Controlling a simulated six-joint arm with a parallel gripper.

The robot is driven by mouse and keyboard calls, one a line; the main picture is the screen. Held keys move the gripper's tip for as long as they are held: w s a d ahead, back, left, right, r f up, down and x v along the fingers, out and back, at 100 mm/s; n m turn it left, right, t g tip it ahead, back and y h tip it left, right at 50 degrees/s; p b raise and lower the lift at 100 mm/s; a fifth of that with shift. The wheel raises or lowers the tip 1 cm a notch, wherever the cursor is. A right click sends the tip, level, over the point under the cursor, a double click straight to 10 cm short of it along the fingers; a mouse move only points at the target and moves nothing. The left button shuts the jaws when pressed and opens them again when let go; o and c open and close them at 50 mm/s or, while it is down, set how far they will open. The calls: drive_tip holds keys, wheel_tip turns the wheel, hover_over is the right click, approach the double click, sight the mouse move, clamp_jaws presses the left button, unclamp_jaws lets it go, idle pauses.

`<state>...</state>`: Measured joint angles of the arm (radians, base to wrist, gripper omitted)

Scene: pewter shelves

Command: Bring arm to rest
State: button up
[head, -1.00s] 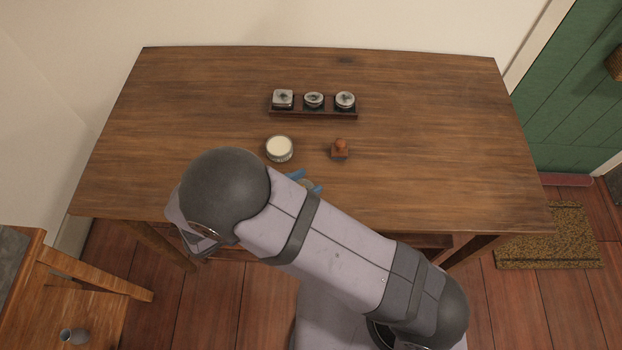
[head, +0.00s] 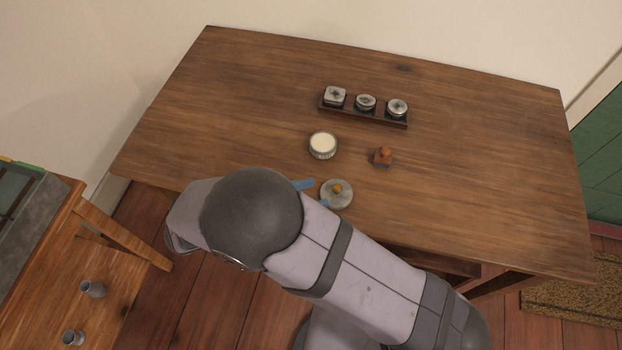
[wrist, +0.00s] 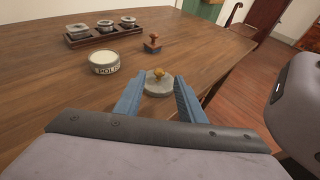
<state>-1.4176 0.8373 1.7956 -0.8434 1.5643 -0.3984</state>
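My gripper (wrist: 158,96) is open, its two blue fingers spread apart with nothing held between them. In the wrist view a round grey lid with an orange-brown knob (wrist: 158,86) lies on the table just past the fingertips, seen through the gap. In the head view the lid (head: 336,200) lies near the table's front edge, right of the blue fingertips (head: 313,194). My arm's rounded link hides most of the gripper there. Whether a fingertip touches the lid I cannot tell.
On the wooden table (head: 480,170) stand a pale-topped round tin (head: 323,145), a small brown stamp (head: 383,157) and a dark tray (head: 385,120) with several small jars. A side bench (head: 120,275) with small grey pots stands left. The table's right part is clear.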

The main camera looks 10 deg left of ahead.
drive_tip(key=d+m+g, duration=0.1)
drive_tip(key=d, duration=0.1)
drive_tip(key=w+d+r+m+g+p, duration=0.1)
drive_tip(key=d+m+g, duration=0.1)
drive_tip(key=w+d+r+m+g+p, duration=0.1)
drive_tip(key=d, duration=0.2)
drive_tip(key=shift+r+g, duration=0.2)
drive_tip(key=shift+g, duration=0.1)
drive_tip(key=s+d+r+m+g+y+p, duration=0.1)
drive_tip(key=d+r+m+y+p, duration=0.3)
drive_tip(key=d+m, duration=0.4)
drive_tip(key=s+d+r+m+g+y+p, duration=0.1)
drive_tip(key=d+r+m+g+y+p, duration=0.3)
drive_tip(key=d+m, duration=0.5)
drive_tip(key=r+m+y+p, duration=0.1)
drive_tip(key=m+y, duration=0.1)
drive_tip(key=m, duration=0.3)
drive_tip(key=shift+s+d+r+m+p, duration=0.2)
drive_tip(key=shift+s+d+m+p, duration=0.1)
drive_tip(key=shift+s+m+p, duration=0.1)
